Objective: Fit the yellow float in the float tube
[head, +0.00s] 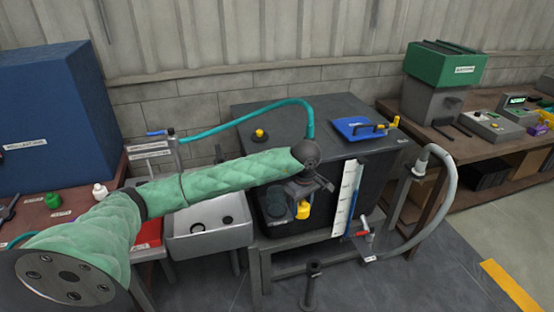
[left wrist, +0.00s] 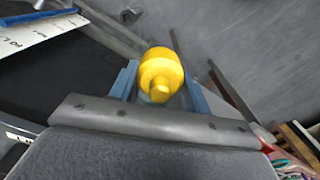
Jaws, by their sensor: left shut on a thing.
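The yellow float (head: 302,209) is held by my left gripper (head: 310,192) in front of the dark tank's front face. In the left wrist view the float (left wrist: 160,72) sits between the two blue-grey fingers of my left gripper (left wrist: 162,90), its narrower stem toward the camera. A dark upright tube (head: 313,288) stands on the floor below the gripper, apart from the float; I cannot tell for sure that it is the float tube. A white graduated scale (head: 347,198) stands at the tank's front right, right of the float. My right gripper is not in view.
The dark tank (head: 370,90) carries a blue tray (head: 358,129) and a small yellow-topped part (head: 259,134). A grey sink (head: 210,240) is left of the tank. A red-handled valve (head: 363,234) and grey hose (head: 447,200) are at the right.

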